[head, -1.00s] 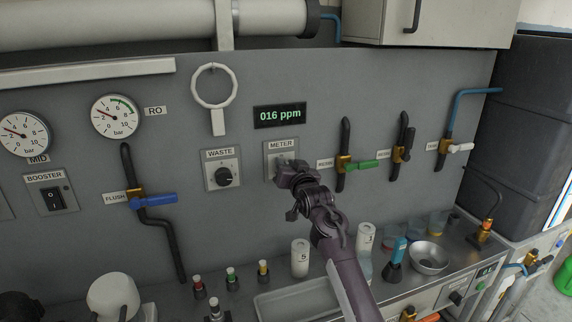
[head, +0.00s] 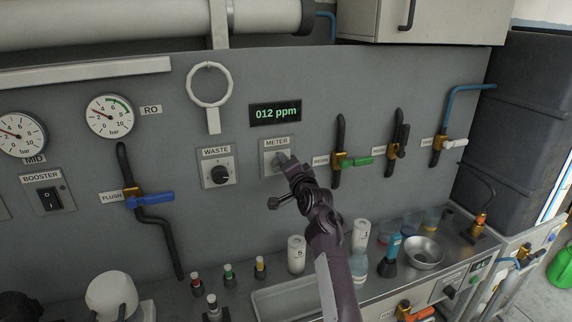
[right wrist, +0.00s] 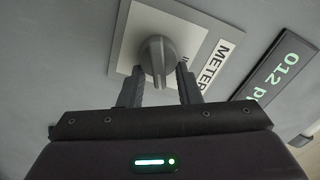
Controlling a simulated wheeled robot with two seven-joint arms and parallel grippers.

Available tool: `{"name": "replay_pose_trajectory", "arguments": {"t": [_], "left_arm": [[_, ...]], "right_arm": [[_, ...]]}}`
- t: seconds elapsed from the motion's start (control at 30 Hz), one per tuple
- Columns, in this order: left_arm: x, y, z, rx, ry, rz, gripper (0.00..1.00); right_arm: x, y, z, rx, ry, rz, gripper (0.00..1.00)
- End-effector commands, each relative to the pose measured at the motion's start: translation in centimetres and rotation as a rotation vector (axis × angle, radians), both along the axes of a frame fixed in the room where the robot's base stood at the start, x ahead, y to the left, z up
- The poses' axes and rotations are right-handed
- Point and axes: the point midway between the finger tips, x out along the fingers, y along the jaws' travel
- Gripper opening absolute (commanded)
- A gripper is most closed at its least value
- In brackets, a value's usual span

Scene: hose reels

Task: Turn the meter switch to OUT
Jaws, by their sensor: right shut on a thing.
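The meter switch is a grey knob (right wrist: 157,62) on a light square plate (right wrist: 176,38) marked METER. In the head view the plate (head: 268,163) is on the grey panel, right of the WASTE switch, and my gripper partly covers the knob. My right gripper (head: 285,163) is at the knob. In the right wrist view its two fingers (right wrist: 160,88) stand on either side of the knob and are shut on it. The fingers and knob hide most of the position labels, so I cannot read the setting. My left gripper is not in view.
A display (head: 275,113) above the switch reads 012 ppm. The WASTE switch (head: 219,175) is close on the left. A green-handled valve (head: 356,161) is on the right. Below, bottles and a steel bowl (head: 424,252) stand on the counter.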

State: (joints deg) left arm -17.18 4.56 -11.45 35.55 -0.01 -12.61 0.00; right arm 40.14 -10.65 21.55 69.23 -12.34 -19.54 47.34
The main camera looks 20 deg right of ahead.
Motion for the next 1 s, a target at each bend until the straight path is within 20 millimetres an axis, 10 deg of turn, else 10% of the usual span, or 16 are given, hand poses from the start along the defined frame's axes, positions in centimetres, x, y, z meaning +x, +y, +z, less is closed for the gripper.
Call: {"name": "replay_pose_trajectory", "arguments": {"t": [0.77,0.8,1.0], "left_arm": [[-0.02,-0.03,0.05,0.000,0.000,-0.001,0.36],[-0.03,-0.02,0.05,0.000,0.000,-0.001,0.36],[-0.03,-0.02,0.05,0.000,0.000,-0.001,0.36]], "right_arm": [[0.00,-0.05,-0.26,0.100,0.006,0.000,0.08],[0.00,-0.05,-0.26,0.100,0.006,0.000,0.34],[0.00,-0.06,-0.23,0.099,0.005,0.001,0.51]]}}
